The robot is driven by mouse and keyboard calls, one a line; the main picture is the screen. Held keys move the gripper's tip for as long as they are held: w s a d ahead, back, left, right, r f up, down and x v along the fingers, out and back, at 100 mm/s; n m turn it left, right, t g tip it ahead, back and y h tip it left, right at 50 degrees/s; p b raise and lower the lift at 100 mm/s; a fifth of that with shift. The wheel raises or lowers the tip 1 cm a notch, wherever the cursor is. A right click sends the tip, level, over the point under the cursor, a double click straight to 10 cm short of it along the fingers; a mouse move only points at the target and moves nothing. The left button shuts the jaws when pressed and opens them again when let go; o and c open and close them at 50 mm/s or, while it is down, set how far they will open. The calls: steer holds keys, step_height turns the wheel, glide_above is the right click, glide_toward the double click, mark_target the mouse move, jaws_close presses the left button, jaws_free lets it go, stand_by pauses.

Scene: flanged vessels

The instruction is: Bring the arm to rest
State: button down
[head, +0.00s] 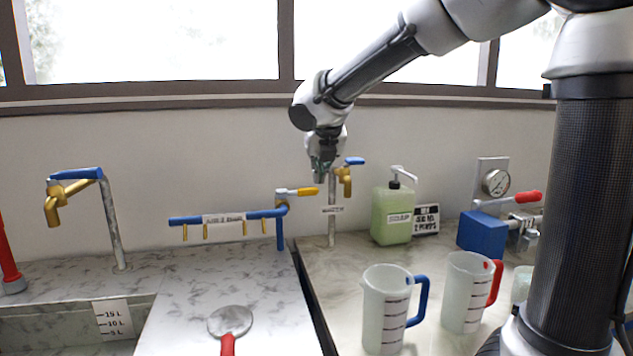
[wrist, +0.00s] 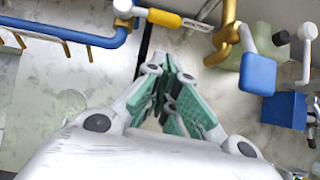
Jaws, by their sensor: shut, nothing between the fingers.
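My gripper (head: 321,172) hangs from my arm, pointing down, in front of the back wall and above the far part of the counter. In the wrist view my gripper (wrist: 166,98) shows its green finger pads drawn together, with nothing held. In the head view it is just left of a brass tap with a blue handle (head: 354,161) and above a yellow-handled valve (head: 309,191). The brass tap (wrist: 228,40) is also close beside the fingers in the wrist view. I cannot tell from these views whether they touch.
A blue pipe (head: 225,217) with brass outlets stands left. A green soap bottle (head: 391,213), a jug with a blue handle (head: 387,308), a jug with a red handle (head: 465,290) and a blue box (head: 482,231) stand right. A red-handled round tool (head: 230,322) lies on the left counter.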

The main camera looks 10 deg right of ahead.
steer(key=shift+s+r, duration=0.25)
steer(key=shift+r, duration=0.05)
steer(key=s+d+f+m+g, duration=0.1)
steer(key=s+d+m, duration=0.4)
steer(key=s+m, duration=0.5)
steer(key=s+d+f+m+g, duration=0.1)
steer(key=s+d+f+m, duration=0.3)
steer(key=s+m, duration=0.6)
steer(key=s+d+f+m+g, duration=0.1)
steer(key=s+d+f+m, duration=0.2)
steer(key=s+d+m, duration=0.4)
steer(key=s+m, duration=0.3)
steer(key=m, duration=0.5)
steer(key=shift+s+d, duration=0.4)
